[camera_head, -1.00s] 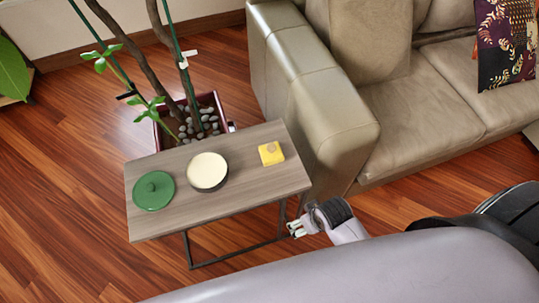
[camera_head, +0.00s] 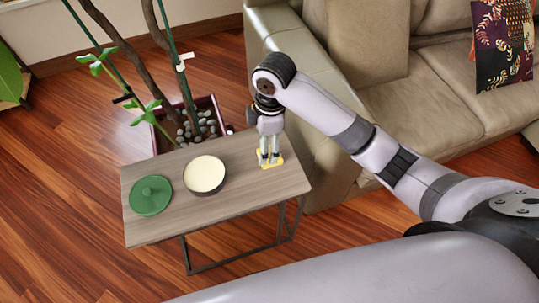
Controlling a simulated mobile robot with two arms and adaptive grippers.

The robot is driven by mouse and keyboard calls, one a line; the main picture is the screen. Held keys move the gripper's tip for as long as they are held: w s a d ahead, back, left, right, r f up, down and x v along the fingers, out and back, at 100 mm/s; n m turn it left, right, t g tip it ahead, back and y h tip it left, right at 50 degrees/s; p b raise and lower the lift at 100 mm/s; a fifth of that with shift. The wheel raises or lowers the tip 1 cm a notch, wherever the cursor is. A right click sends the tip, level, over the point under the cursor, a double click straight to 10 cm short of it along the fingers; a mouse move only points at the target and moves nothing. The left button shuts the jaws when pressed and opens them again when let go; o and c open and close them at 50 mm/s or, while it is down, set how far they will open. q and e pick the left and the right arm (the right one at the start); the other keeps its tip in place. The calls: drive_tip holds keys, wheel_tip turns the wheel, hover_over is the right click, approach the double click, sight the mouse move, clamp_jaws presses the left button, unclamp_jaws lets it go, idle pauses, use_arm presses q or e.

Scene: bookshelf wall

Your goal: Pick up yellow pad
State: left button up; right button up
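The yellow pad (camera_head: 271,165) lies at the right end of the small wooden side table (camera_head: 234,193), mostly hidden behind my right gripper. My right gripper (camera_head: 269,162) points down over the pad, its two fingers apart with a gap between them. The fingertips are at the pad; I cannot tell whether they touch it. My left gripper is not in view.
A round pot with a cream top (camera_head: 205,174) and a green lid (camera_head: 151,195) stand on the table left of the pad. Behind are a potted plant (camera_head: 187,128) and, at right, a beige sofa (camera_head: 440,100). Bare table lies between pot and pad.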

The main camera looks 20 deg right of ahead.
drive_tip(key=w+d+r+n+h, duration=0.1)
drive_tip(key=w+d+r, duration=0.2)
drive_tip(key=r, duration=0.1)
approach(270, 149)
drive_tip(key=shift+n, duration=0.3)
wheel_tip(270, 149, down, 6)
drive_tip(key=shift+f, duration=0.15)
drive_tip(key=shift+w+f, duration=0.2)
drive_tip(key=shift+f, duration=2.85)
drive_tip(key=c, duration=1.3)
wheel_tip(270, 149, up, 20)
drive_tip(key=shift+a+r, duration=0.1)
drive_tip(key=shift+c, duration=0.2)
